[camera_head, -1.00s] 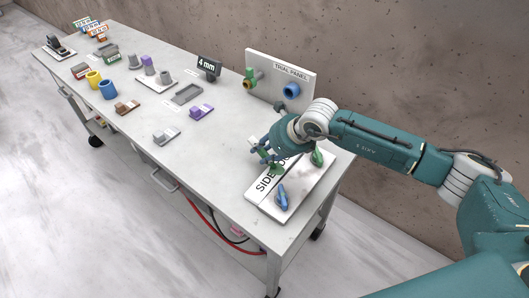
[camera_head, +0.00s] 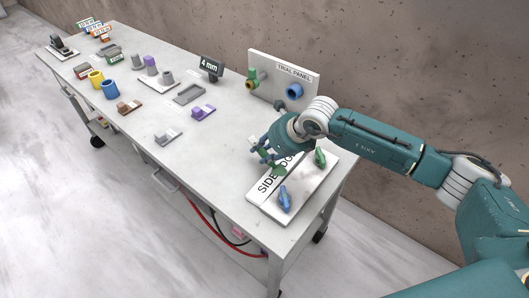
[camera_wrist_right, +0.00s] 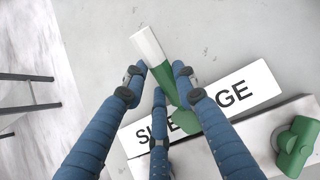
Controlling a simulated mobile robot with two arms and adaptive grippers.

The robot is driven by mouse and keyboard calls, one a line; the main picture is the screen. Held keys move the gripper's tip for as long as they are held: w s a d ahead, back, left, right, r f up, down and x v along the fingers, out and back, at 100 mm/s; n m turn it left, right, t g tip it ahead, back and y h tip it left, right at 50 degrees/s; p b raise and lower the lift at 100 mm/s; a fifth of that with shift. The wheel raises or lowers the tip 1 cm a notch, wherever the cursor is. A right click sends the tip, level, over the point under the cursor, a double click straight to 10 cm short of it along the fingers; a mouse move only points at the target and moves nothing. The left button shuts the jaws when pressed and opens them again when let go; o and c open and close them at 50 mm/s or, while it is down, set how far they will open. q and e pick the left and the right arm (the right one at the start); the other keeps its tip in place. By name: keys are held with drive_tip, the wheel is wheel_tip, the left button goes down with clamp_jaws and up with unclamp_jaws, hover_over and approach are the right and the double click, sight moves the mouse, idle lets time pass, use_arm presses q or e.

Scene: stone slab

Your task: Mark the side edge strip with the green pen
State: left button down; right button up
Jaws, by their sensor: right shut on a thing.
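The green pen (camera_wrist_right: 185,90) is held between the blue fingers of my right gripper (camera_wrist_right: 160,85). Its white end (camera_wrist_right: 150,45) points away from the palm, over the bare bench top. The board's label strip (camera_wrist_right: 252,90) reads "SIDE EDGE" and is partly covered by the fingers and pen. I cannot tell whether the pen touches anything. My left gripper is not in view.
A green clamp (camera_head: 320,157) and a blue clamp (camera_head: 285,199) sit on the board. The trial panel (camera_head: 284,72) stands behind it. A purple block (camera_head: 204,112) and a grey block (camera_head: 168,136) lie to the left. The bench (camera_head: 215,160) is clear between them and the gripper.

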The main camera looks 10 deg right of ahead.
drive_tip(key=shift+w+a+b, duration=0.2)
drive_tip(key=shift+w+b, duration=0.05)
drive_tip(key=shift+b, duration=0.2)
idle(0.4)
idle(0.3)
drive_tip(key=shift+r+p, duration=1.6)
drive_tip(key=shift+r, duration=1.9)
